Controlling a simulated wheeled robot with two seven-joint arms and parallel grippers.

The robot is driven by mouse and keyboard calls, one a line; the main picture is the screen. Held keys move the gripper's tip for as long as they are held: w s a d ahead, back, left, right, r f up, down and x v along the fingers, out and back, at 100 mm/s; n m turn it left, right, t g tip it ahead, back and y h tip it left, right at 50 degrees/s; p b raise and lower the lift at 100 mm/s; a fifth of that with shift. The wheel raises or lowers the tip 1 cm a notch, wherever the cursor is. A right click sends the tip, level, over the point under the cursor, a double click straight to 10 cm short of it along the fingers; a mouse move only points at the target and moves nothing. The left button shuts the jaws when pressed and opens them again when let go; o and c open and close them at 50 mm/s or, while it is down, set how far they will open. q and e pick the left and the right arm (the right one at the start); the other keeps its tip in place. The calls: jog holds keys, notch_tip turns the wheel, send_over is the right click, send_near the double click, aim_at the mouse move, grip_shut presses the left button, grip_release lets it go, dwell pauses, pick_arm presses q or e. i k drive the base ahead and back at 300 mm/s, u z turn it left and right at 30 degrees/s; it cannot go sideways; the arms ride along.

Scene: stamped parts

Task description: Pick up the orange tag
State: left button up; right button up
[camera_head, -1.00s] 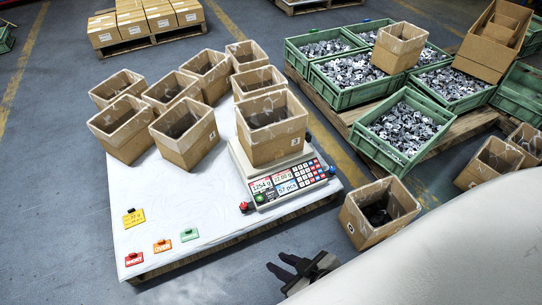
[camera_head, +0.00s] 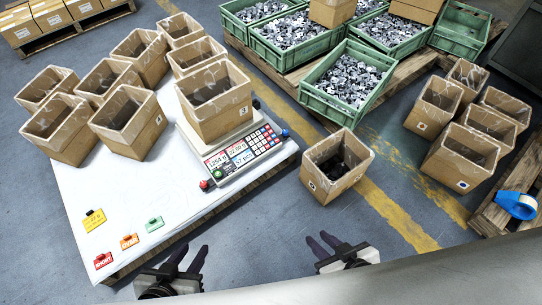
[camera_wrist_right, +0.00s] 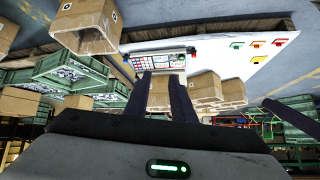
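The orange tag (camera_head: 129,241) lies on the white table top (camera_head: 140,190), near its front left corner, between a red tag (camera_head: 103,260) and a green tag (camera_head: 154,223). The orange tag also shows in the right wrist view (camera_wrist_right: 258,43). My left gripper (camera_head: 190,250) is open and empty, right of the tags and off the table's front edge. My right gripper (camera_head: 318,239) is open and empty, further right over the floor. Its spread fingers show in the right wrist view (camera_wrist_right: 161,80).
A yellow tag (camera_head: 94,219) lies behind the orange one. A scale (camera_head: 236,157) with a cardboard box (camera_head: 215,104) stands at the table's right side. Several boxes stand behind. Another box (camera_head: 337,165) sits right of the table. The table around the tags is clear.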

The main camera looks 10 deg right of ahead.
aim_at(128, 241)
jog(key=u, duration=1.55)
